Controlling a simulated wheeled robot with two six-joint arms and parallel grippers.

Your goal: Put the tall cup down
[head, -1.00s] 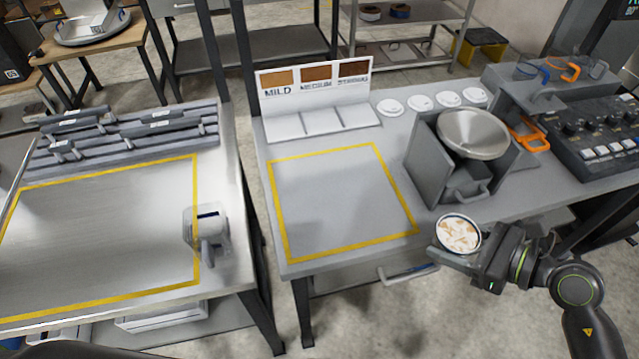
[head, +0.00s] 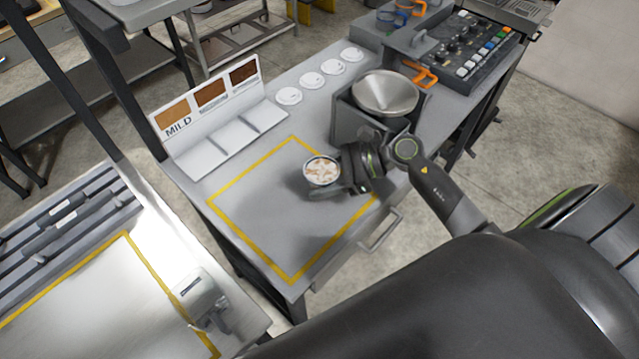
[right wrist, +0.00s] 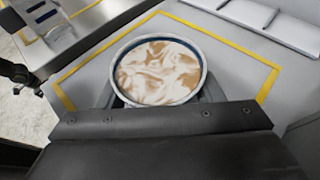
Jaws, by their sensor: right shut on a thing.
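The tall cup (head: 321,169) is filled with a swirled brown-and-white drink. My right gripper (head: 325,188) is shut on it. In the head view the cup is over the right part of the yellow-outlined square (head: 248,222) on the grey table. Whether its base touches the table cannot be told, as the gripper hides its lower part. My left gripper is not in view.
A grey dispenser with a metal bowl (head: 385,92) stands just behind my right gripper. A sign with MILD (head: 207,98) and pale trays stands at the back left. White lids (head: 311,81) lie in a row. The outlined square's left part is clear.

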